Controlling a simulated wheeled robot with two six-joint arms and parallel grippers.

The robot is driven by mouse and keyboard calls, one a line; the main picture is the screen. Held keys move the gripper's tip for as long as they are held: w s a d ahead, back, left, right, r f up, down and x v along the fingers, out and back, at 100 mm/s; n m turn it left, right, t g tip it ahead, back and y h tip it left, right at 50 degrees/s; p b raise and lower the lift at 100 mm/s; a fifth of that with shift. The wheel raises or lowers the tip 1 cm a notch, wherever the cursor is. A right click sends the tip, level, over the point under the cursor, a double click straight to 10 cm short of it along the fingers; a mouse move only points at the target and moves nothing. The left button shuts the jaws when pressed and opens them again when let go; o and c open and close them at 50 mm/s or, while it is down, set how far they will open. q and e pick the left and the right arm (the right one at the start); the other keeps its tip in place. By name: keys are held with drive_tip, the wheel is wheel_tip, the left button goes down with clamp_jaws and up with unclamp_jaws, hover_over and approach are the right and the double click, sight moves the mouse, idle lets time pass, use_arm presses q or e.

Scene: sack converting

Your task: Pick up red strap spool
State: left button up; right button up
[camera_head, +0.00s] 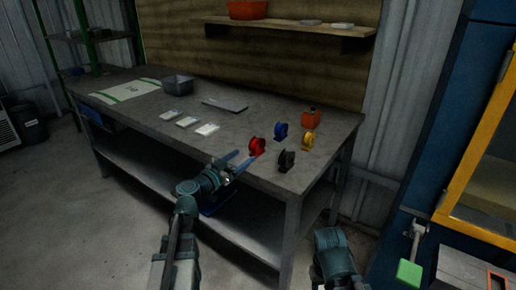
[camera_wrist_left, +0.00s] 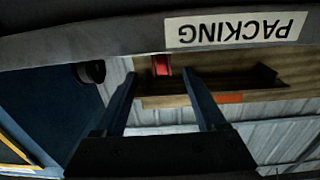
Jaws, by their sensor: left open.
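The red strap spool (camera_head: 257,146) stands on the workbench (camera_head: 235,130) near its front edge. My left gripper (camera_head: 240,160) is open and empty at the front edge, its fingers pointing toward the red spool with a small gap. In the left wrist view, which is upside down, part of the red spool (camera_wrist_left: 162,65) shows between the two spread fingers, beyond the bench edge; the rest of it is hidden by that edge. Part of my right arm shows at the bottom, but its gripper does not.
A blue spool (camera_head: 281,131), a yellow spool (camera_head: 307,139) and a black spool (camera_head: 286,161) stand close to the red one. An orange block-like item (camera_head: 311,118) is behind them. A grey bin (camera_head: 178,84) and small pale stacks (camera_head: 207,129) lie farther left.

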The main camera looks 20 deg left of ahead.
sight(252, 148)
use_arm(q)
drive_tip(key=shift+x, duration=2.2)
drive_tip(key=shift+r+x, duration=0.15)
drive_tip(key=shift+x, duration=1.15)
drive_tip(key=shift+r+x, duration=0.15)
drive_tip(key=shift+x, duration=1.15)
drive_tip(key=shift+a, duration=0.1)
clamp_jaws()
